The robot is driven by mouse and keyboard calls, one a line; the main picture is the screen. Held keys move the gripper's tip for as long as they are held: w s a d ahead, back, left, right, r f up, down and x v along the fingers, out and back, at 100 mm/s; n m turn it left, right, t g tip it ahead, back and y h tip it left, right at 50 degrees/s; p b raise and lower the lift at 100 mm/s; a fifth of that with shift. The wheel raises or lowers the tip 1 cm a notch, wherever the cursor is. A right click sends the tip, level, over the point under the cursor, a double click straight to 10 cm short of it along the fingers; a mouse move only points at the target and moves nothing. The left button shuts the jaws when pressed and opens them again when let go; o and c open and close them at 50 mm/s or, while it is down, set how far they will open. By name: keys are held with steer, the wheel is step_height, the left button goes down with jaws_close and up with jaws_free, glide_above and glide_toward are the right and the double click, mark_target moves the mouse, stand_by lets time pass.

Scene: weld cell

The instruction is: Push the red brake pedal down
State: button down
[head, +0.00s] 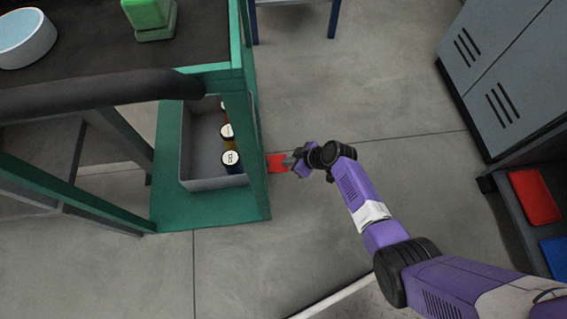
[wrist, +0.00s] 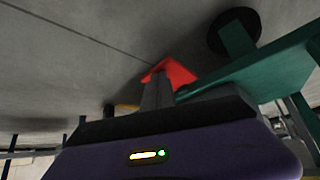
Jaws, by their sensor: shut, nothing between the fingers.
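The red brake pedal (head: 277,162) sticks out from the lower side of the green cart (head: 256,170), low near the floor. My gripper (head: 290,160) is shut and empty, with its fingertips at the pedal's right part in the head view, partly covering it. In the wrist view the red pedal (wrist: 172,72) shows just beyond the tips of the closed fingers (wrist: 160,82). The fingers overlap its near edge there. I cannot tell whether they touch it or hover above it.
A grey bin (head: 205,180) with several capped cans sits on the cart's lower shelf. In the wrist view a dark caster wheel (wrist: 234,32) is beside the pedal. Grey cabinets (head: 505,75) and a rack with a red tray (head: 535,196) stand right. The floor between is clear.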

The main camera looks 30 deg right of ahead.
steer(key=shift+s+d+f+b, duration=0.15)
steer(key=shift+s+d+f, duration=0.1)
steer(key=shift+s+d, duration=0.3)
steer(key=shift+s+d+f+b, duration=0.15)
steer(key=shift+s+d+f, duration=0.15)
steer(key=shift+s, duration=0.4)
steer(key=shift+r, duration=0.15)
steer(key=p+v, duration=0.4)
steer(key=v, duration=0.3)
steer(key=shift+s+r, duration=0.25)
steer(key=shift+d, duration=0.15)
